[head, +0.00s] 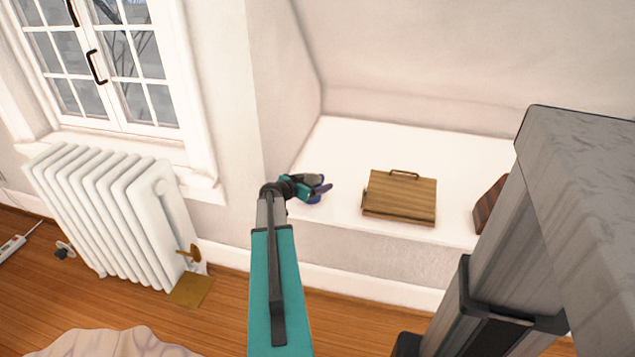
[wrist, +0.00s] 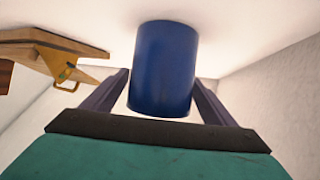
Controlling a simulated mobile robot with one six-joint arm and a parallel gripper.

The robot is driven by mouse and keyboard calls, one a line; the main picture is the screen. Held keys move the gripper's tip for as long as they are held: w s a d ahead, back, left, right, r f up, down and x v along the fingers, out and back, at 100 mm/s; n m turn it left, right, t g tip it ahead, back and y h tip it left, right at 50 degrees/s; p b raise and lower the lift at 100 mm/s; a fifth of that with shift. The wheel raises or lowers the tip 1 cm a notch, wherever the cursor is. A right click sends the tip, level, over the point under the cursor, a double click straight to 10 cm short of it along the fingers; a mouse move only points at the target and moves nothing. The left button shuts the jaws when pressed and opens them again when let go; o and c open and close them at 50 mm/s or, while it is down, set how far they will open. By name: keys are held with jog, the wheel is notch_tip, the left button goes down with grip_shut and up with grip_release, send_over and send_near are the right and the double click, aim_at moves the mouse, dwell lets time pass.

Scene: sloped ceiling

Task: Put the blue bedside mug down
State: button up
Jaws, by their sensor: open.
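The blue mug (wrist: 163,68) stands on the white ledge (head: 350,140), and the wrist view shows it upside down. My gripper (wrist: 160,86) is open, with one finger on each side of the mug. A gap shows between the mug and at least the left finger; contact on the right is unclear. In the head view my gripper (head: 321,188) is at the left end of the ledge, and only a little of the blue mug (head: 314,199) shows below it. No handle of the mug is visible.
A wooden box with a handle (head: 400,196) sits on the ledge to the right of my gripper. A dark wooden object (head: 488,208) is further right, partly hidden by my column. The wall corner (head: 285,110) is close on the left. A white radiator (head: 105,210) stands under the window.

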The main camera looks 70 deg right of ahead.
jog(key=v, duration=0.9)
jog(key=shift+a, duration=0.3)
jog(key=shift+w, duration=0.1)
dwell(0.4)
